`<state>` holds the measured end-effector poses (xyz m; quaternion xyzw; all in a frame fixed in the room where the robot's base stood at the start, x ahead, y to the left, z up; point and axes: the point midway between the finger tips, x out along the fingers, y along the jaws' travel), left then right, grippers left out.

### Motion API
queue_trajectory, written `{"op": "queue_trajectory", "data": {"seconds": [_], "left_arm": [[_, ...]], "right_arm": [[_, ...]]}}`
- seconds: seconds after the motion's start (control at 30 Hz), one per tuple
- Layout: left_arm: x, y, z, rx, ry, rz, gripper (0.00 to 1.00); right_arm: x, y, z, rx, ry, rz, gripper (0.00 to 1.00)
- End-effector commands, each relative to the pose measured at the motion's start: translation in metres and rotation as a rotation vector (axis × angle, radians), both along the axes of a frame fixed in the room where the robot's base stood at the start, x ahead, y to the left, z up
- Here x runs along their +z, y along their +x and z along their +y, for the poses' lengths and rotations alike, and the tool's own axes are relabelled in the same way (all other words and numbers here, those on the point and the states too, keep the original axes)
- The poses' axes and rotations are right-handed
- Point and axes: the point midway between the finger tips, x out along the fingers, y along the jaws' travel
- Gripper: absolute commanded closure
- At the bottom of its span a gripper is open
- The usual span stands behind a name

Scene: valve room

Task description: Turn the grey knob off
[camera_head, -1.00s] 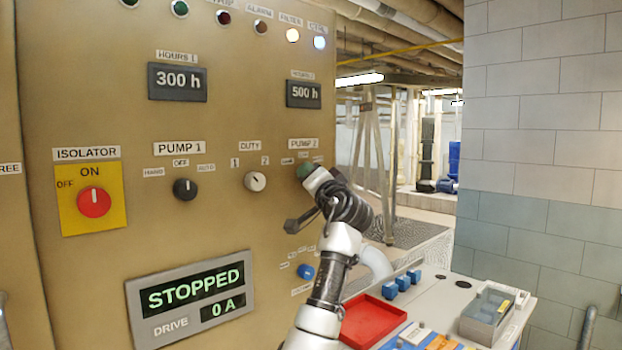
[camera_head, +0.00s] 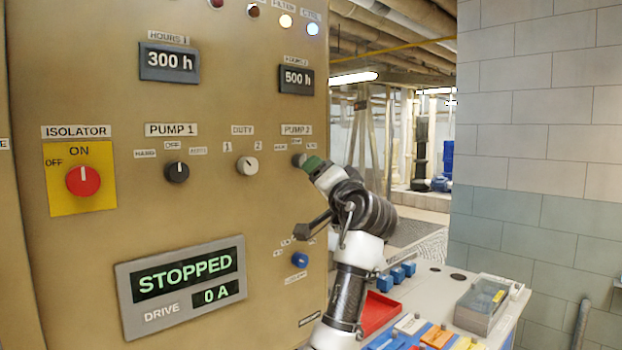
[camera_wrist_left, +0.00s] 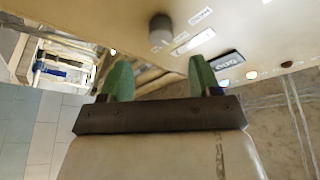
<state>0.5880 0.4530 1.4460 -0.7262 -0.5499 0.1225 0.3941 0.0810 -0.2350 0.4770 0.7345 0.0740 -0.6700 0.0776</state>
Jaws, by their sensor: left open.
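The grey knob (camera_head: 298,160) is on the tan panel under the PUMP 2 label, left of my left gripper's fingertips. In the left wrist view the grey knob (camera_wrist_left: 160,29) stands out from the panel, ahead of the gap between the fingers and apart from them. My left gripper (camera_head: 313,164) has green fingertips. In the left wrist view the left gripper (camera_wrist_left: 159,75) is open with nothing between its fingers. The knob's pointer direction cannot be made out. My right gripper is in neither view.
The panel also carries a red ISOLATOR knob (camera_head: 83,181), a black PUMP 1 knob (camera_head: 177,172), a pale DUTY knob (camera_head: 248,166) and a blue knob (camera_head: 300,260). A display (camera_head: 185,281) reads STOPPED. A bench with a red tray (camera_head: 378,312) stands at lower right.

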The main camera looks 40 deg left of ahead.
Motion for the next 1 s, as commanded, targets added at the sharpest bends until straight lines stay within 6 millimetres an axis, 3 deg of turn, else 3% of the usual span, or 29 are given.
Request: {"op": "queue_trajectory", "data": {"seconds": [0.1, 0.27, 1.0], "left_arm": [[-0.007, -0.006, -0.016, -0.003, 0.0, -0.002, 0.37], [-0.008, -0.011, -0.026, -0.001, 0.0, -0.001, 0.37], [-0.007, -0.011, -0.027, -0.001, 0.001, 0.0, 0.37]], "right_arm": [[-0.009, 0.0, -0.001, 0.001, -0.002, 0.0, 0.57], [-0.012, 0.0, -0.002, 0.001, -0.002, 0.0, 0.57], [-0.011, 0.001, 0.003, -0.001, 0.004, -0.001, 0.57]]}}
